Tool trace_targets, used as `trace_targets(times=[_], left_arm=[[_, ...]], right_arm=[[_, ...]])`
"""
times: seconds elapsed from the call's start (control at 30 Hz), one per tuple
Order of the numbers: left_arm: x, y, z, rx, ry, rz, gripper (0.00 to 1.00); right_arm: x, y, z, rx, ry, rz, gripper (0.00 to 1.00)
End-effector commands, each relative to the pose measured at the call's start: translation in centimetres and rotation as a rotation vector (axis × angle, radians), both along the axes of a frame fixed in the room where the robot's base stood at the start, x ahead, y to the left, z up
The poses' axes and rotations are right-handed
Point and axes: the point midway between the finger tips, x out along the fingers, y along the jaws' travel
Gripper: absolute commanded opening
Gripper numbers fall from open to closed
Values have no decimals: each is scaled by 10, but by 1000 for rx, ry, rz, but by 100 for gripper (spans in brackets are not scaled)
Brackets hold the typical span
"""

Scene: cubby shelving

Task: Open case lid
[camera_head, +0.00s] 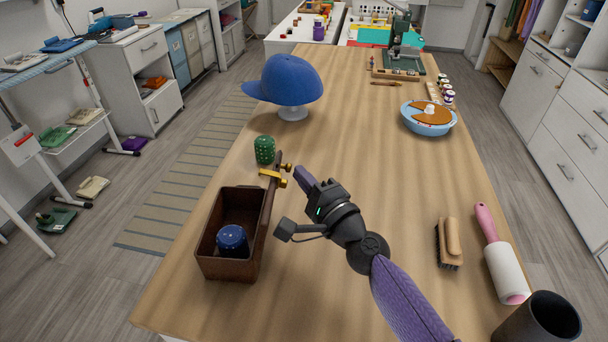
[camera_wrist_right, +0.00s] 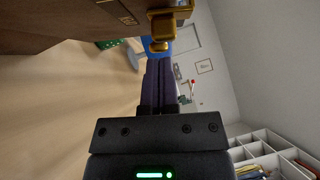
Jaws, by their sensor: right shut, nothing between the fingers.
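The brown case (camera_head: 204,239) stands at the near left of the wooden table, its top open to view. Its lid (camera_head: 266,206) stands raised along the right side, seen nearly edge-on, with gold clasps (camera_head: 276,175) on it. A dark blue object (camera_head: 232,241) is inside the case. My right gripper (camera_head: 299,173) is shut and empty, just right of the clasps. In the right wrist view, its purple fingers (camera_wrist_right: 157,72) are close below a gold clasp (camera_wrist_right: 168,22), and the brown lid (camera_wrist_right: 70,22) fills the upper left. Contact cannot be told. My left gripper is not in view.
A green cylinder (camera_head: 264,149) stands just behind the case. A blue cap (camera_head: 288,80) on a stand is farther back. A brush (camera_head: 448,242), lint roller (camera_head: 500,262) and dark cup (camera_head: 540,322) are at the near right. The table's middle is clear.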

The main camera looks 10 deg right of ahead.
Motion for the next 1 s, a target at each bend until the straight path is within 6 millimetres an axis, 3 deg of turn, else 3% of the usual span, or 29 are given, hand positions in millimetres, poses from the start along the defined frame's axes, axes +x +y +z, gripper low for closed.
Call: trace_targets(times=[0.13, 0.3, 0.43, 1.0], left_arm=[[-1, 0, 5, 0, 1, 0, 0], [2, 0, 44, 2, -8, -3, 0], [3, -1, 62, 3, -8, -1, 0], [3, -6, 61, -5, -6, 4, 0]], right_arm=[[0, 1, 3, -10, 2, 0, 0], [3, 8, 21, -115, 31, 0, 0], [4, 14, 22, -186, 53, -1, 0], [5, 16, 14, -215, 62, 0, 0]])
